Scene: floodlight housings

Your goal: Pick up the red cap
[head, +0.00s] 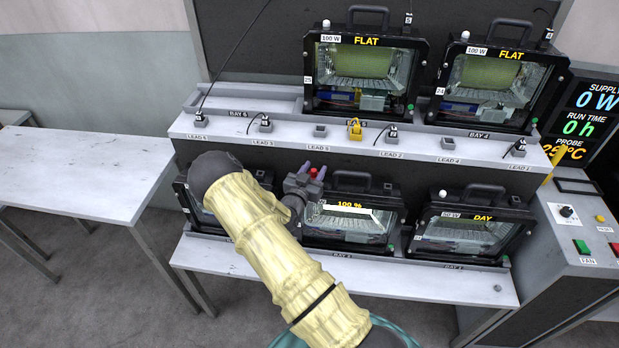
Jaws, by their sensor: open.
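The small red cap (313,172) shows near the top left corner of the lower middle floodlight housing (352,180), whose display reads 100 %. My gripper (310,174) is at this corner. Its jaws are open, with one fingertip on each side of the red cap in the picture. I cannot tell whether the fingers touch it. The cap's lower part is hidden behind my gripper.
A control console (575,235) is at right. An empty table (75,170) is at left.

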